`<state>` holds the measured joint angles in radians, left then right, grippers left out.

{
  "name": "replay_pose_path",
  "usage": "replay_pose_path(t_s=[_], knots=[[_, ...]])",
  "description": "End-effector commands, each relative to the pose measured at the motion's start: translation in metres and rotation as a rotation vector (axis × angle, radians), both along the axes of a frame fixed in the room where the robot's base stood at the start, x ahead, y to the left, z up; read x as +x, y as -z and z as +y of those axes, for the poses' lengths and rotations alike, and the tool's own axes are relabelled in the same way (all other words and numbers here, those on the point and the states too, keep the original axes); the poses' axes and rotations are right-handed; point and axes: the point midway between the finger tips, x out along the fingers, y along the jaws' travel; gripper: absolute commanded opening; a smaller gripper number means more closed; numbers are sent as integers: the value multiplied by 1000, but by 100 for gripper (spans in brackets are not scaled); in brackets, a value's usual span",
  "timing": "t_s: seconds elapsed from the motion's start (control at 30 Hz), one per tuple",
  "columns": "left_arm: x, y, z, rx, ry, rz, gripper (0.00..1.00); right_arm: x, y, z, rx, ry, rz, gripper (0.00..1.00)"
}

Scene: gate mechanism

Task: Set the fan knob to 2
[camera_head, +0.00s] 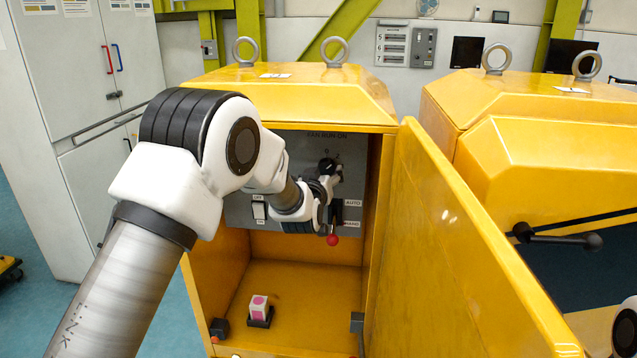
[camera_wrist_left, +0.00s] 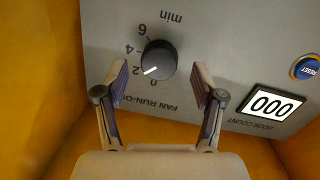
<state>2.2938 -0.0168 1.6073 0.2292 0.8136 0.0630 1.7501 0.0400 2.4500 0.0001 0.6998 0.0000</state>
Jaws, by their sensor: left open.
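The fan knob (camera_wrist_left: 158,58) is a dark round dial on the grey panel, under "FAN RUN-ON" and a min scale from 0 to 6. The scale appears upside down in the left wrist view. Its white pointer mark faces lower left, close to the 2; I cannot tell if it is exactly on it. My left gripper (camera_wrist_left: 159,88) is open, with a finger on each side of the knob's near side, apart from it. In the head view my left gripper (camera_head: 331,178) is inside the yellow cabinet, partly covering the knob (camera_head: 326,166). My right gripper is not in view.
The yellow cabinet door (camera_head: 455,250) stands open on the right. A red-ball lever (camera_head: 332,240) by AUTO/HAND labels and a white rocker switch (camera_head: 259,211) are below. A counter reading 000 (camera_wrist_left: 272,104) and a blue button (camera_wrist_left: 305,68) share the panel. A pink-and-white block (camera_head: 259,307) is on the cabinet floor.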

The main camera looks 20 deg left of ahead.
Motion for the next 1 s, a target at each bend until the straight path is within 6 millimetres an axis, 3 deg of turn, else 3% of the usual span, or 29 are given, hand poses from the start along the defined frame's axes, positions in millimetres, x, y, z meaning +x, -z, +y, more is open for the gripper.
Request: replay_pose_path(t_s=[0.2, 0.4, 0.9, 1.0], knots=[[-56, -5, -9, 2, 1, 1, 69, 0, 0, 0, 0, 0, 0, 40], [-92, -8, -15, 1, 0, 1, 69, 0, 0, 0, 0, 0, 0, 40], [-98, -7, -15, 0, 0, 0, 69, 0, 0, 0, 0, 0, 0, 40], [-99, 10, -15, -1, -1, 25, 69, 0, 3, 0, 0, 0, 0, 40]])
